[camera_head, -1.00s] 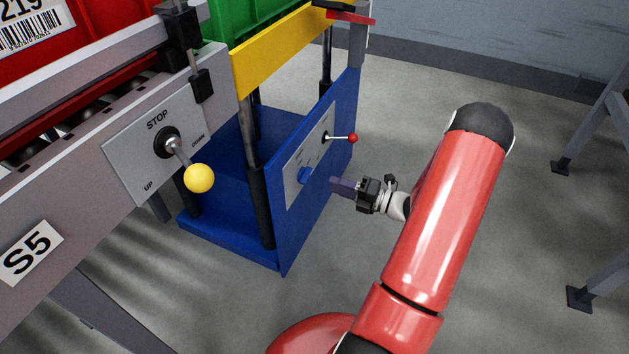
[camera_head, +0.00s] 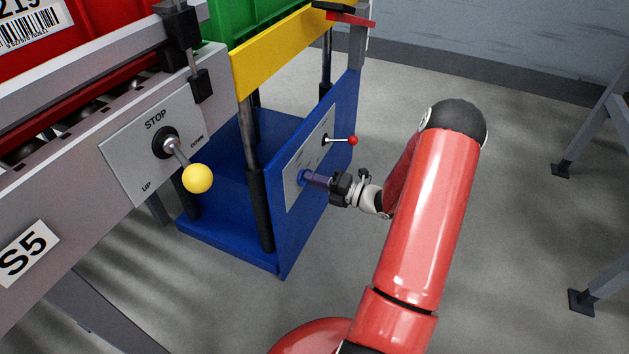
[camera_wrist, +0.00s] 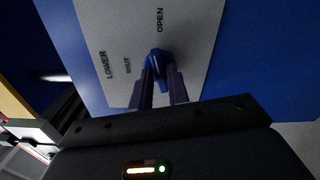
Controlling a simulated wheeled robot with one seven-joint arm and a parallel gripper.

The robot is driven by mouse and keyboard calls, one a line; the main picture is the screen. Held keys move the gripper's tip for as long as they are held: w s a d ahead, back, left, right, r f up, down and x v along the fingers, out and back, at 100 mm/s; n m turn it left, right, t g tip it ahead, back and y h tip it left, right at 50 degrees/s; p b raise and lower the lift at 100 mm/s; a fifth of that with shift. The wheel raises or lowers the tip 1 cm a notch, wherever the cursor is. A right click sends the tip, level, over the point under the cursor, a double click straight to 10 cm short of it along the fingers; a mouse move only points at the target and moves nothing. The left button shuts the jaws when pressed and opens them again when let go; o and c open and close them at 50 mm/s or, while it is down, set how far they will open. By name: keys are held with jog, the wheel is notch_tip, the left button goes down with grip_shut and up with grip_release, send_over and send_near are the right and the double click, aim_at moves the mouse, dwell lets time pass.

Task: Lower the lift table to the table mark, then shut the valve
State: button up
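The lift table has a yellow top frame (camera_head: 285,48) above a blue base with a blue side panel (camera_head: 312,222). A pale plate (camera_head: 303,165) on that panel carries a blue valve knob (camera_wrist: 157,60) and a small lever with a red ball (camera_head: 353,140). In the wrist view the plate reads LOWER, SHUT and OPEN; the knob's top end appears toward OPEN. My gripper (camera_wrist: 161,78) is at the knob, its purple fingers apart on either side of it. Firm contact cannot be told. A red pointer (camera_head: 350,19) sits by the grey post at the table's upper corner.
A conveyor (camera_head: 60,150) on the left has a yellow-ball lever (camera_head: 198,178) marked STOP, UP and DOWN. A green crate (camera_head: 245,25) is on the lift table. Grey legs (camera_head: 590,130) stand at the right. The floor between is clear.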

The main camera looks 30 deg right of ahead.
grip_shut()
jog(key=shift+n, duration=0.4)
jog(key=shift+f+n+b, duration=0.1)
jog(key=shift+n+b, duration=1.15)
jog(key=shift+n, duration=6.15)
jog(key=shift+o, duration=2.1)
grip_release()
